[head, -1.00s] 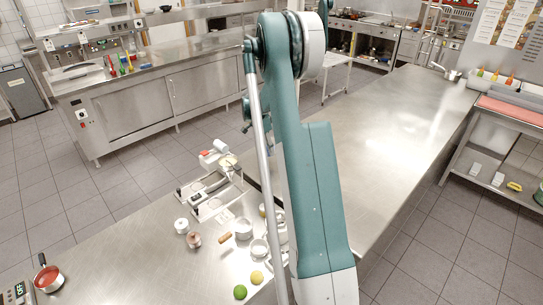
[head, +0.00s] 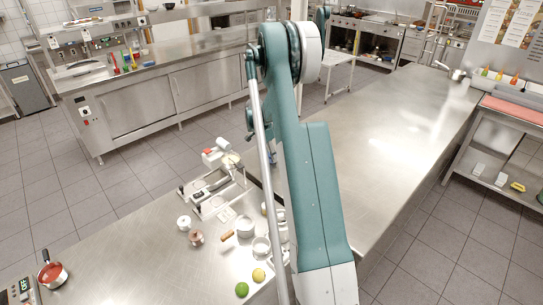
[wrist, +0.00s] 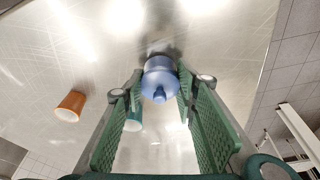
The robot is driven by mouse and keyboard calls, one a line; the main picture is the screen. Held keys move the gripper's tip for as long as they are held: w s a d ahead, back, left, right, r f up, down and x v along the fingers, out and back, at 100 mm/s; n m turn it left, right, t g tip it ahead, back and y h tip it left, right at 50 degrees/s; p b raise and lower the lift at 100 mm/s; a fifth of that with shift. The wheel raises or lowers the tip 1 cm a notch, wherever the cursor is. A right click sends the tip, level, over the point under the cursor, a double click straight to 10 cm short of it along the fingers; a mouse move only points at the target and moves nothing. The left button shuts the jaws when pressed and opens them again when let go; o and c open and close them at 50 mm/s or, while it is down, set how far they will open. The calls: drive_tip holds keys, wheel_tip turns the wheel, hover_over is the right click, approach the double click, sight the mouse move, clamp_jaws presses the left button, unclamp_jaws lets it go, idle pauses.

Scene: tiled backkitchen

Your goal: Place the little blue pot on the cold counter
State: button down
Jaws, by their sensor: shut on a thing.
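The little blue pot (wrist: 159,82) shows in the wrist view, a rounded, shiny blue body with a small knob-like part towards me. My gripper (wrist: 160,92) is shut on it, with a green finger on each side. A steel surface lies beyond the pot; I cannot tell whether the pot touches it. In the head view my own arm hides the gripper and pot. A steel counter with cabinet doors (head: 205,92) stands at the back left; I cannot tell whether it is the cold counter.
The long right counter (head: 400,120) is largely clear.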

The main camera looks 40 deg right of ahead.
drive_tip(key=shift+f, duration=0.25)
drive_tip(key=c, duration=1.8)
unclamp_jaws()
drive_tip(key=shift+c, duration=0.2)
drive_tip(key=shift+r, duration=0.2)
drive_tip(key=v, duration=1.2)
drive_tip(key=shift+a, duration=0.1)
